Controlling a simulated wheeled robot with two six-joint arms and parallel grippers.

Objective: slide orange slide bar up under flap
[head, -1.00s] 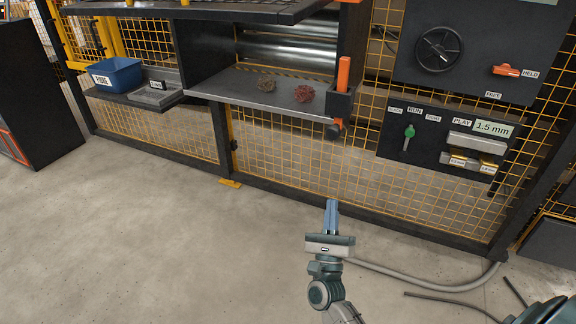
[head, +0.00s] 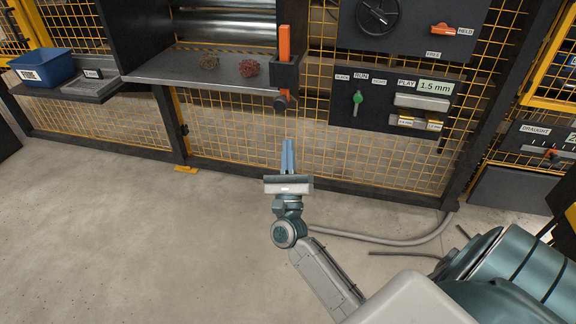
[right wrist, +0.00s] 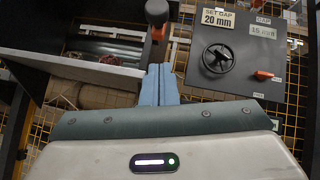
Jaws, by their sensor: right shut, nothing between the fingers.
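The orange slide bar (head: 284,45) stands upright in a dark bracket (head: 285,74) at the right end of the grey shelf, with a dark round knob (head: 281,104) below it. In the right wrist view the dark knob (right wrist: 157,12) is at the top, just beyond my fingertips, with a small orange patch under it. My right gripper (head: 288,145) is shut and empty. In the head view its blue fingers point up, a little below the knob and apart from it; they also show in the wrist view (right wrist: 158,80). No flap can be made out clearly. My left gripper is not in view.
Two small tangled balls, brown (head: 208,62) and red (head: 249,68), lie on the grey shelf (head: 170,72). A blue bin (head: 43,68) stands at the left. A dark control panel (head: 385,112) and yellow mesh are at the right. The floor (head: 130,240) is clear; a grey hose lies right.

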